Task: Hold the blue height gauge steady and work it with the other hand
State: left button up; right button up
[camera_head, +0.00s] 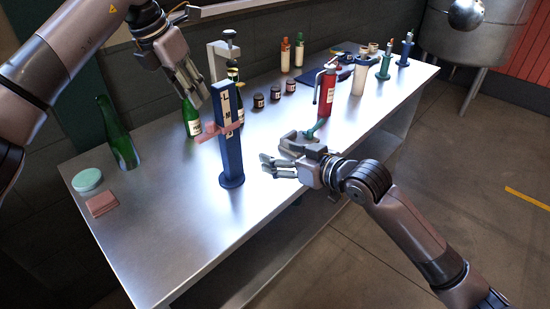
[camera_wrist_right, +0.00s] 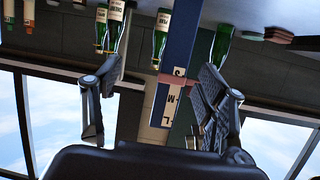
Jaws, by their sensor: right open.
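The blue height gauge (camera_head: 231,150) stands upright on its round base near the table's front edge. It has a white lettered strip and a pink slider (camera_head: 212,132) at mid-height. My right gripper (camera_head: 268,166) is open and empty, to the right of the gauge's lower post and apart from it. In the right wrist view the gauge (camera_wrist_right: 180,45) appears upside down, in line with the gap between the open fingers (camera_wrist_right: 160,105). My left gripper (camera_head: 196,98) hangs just left of the gauge's top, fingers pointing down; its opening is unclear.
Green bottles (camera_head: 118,145), a clamp stand (camera_head: 222,60), dark jars (camera_head: 274,93) and a red corkscrew-like device (camera_head: 326,92) stand around on the metal table (camera_head: 170,240). A green-lidded tin (camera_head: 87,180) and a pink block (camera_head: 102,204) lie at left. The front-left tabletop is clear.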

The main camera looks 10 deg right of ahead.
aim_at(234, 147)
jog(key=shift+n+y, duration=0.5)
jog(key=a+x, duration=0.1)
jog(key=x, duration=0.4)
jog(key=s+x, duration=0.1)
jog(key=x, duration=0.5)
jog(key=a+x, duration=0.1)
jog(key=x, duration=0.5)
jog(key=shift+s+a+r, duration=0.15)
jog(key=shift+s+a, duration=0.2)
jog(key=shift+s, duration=0.05)
jog(key=shift+c, duration=0.2)
grip_shut()
dwell(0.5)
